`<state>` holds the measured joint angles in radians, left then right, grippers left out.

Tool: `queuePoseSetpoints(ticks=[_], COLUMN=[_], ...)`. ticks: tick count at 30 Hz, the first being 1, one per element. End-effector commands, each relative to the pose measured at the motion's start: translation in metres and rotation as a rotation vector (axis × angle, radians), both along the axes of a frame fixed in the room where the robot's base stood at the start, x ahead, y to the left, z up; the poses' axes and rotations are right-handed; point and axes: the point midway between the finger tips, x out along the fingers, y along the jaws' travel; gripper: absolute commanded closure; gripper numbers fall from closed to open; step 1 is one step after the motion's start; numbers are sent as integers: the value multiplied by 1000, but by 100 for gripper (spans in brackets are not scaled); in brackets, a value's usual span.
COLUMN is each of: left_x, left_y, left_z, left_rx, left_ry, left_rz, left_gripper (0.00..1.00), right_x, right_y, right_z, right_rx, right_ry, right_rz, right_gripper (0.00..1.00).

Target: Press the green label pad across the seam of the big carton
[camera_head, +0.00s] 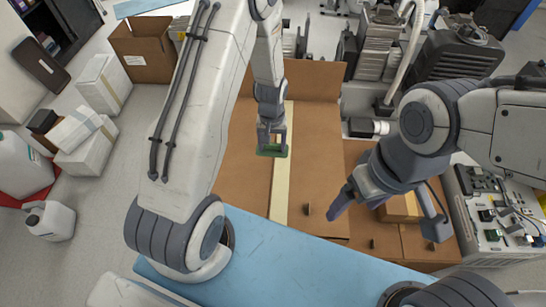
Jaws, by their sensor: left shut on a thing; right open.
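The big carton (318,150) lies below my arms, with brown cardboard flaps. A pale strip (280,196) runs lengthwise along its middle, where the seam appears to be. My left gripper (271,140) points down over the far part of this strip and is shut on the green label pad (272,151). The pad is over the strip; I cannot tell whether it touches the carton. My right gripper (390,215) is open to the right of the carton, above a smaller brown box (400,207).
A blue surface (290,255) spans the near edge. An open brown box (145,50) and white boxes (88,150) stand at the left. Compressor equipment (455,55) fills the back right. A panel with switches (500,215) stands at the right.

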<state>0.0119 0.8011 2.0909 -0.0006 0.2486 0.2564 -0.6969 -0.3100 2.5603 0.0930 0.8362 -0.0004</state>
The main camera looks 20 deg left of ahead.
Motion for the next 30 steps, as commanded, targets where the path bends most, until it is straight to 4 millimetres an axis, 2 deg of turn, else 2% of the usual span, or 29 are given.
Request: queuePoseSetpoints(ticks=[1, 11, 30], left_x=[2, 3, 3], left_y=[0, -1, -1], left_z=[-7, -14, -71], left_rx=[0, 0, 0], left_ry=[-3, 0, 0], left_rz=[5, 13, 12], left_gripper=[76, 76, 76], right_x=[0, 0, 0], right_y=[0, 0, 0], right_z=[-11, -21, -75], right_rx=[0, 1, 0], right_ry=[0, -1, 0], right_rz=[0, 0, 0], right_gripper=[15, 15, 15])
